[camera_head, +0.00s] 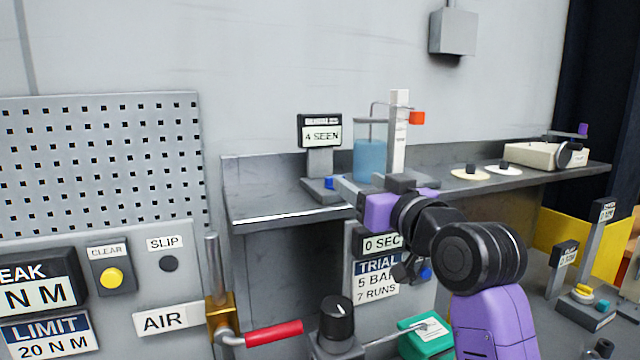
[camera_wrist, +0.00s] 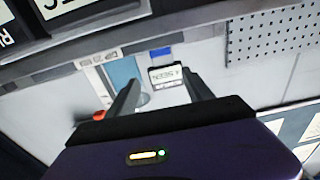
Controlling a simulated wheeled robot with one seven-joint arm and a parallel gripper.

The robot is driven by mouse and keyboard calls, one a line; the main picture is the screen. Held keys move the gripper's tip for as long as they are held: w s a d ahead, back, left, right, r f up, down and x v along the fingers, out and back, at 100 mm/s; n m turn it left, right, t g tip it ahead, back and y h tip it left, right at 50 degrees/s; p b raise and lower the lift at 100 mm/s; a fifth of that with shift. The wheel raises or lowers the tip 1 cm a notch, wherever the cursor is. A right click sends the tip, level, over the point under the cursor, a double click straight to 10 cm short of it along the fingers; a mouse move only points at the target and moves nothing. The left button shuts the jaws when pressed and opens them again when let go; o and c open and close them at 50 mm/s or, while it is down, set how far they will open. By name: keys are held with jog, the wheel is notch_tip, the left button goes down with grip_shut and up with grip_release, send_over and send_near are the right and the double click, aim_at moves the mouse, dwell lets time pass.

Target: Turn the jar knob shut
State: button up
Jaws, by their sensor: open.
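The jar (camera_head: 368,160) is a clear cylinder with blue liquid, standing upright on the grey shelf beside a white labelled post (camera_head: 398,135). It also shows in the wrist view (camera_wrist: 122,72), upside down. I cannot tell which part is the jar knob; the jar's foot is largely hidden behind my gripper. My gripper (camera_wrist: 162,82) is open and empty, with its fingers apart, in front of the jar's base. In the head view its purple body (camera_head: 380,209) is at the shelf's front edge.
A small display reading "4 SEEN" (camera_head: 321,133) stands left of the jar, with a blue button (camera_head: 329,183) on its base. A red-handled lever (camera_head: 274,333) and a black knob (camera_head: 337,318) are below. White discs (camera_head: 470,174) lie on the shelf to the right.

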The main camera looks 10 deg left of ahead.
jog(key=shift+g, duration=0.3)
jog(key=shift+f+p+x, duration=0.25)
jog(key=shift+p+x, duration=0.1)
jog(key=shift+x, duration=0.95)
jog(key=shift+f+p+x, duration=0.25)
jog(key=shift+p+x, duration=0.15)
jog(key=shift+x, duration=0.95)
jog(key=shift+f+p+x, duration=0.2)
jog(key=shift+p+x, duration=0.15)
jog(key=shift+x, duration=0.95)
jog(key=shift+s+a, duration=0.1)
jog(key=shift+a, duration=0.1)
jog(key=shift+c, duration=0.2)
grip_shut()
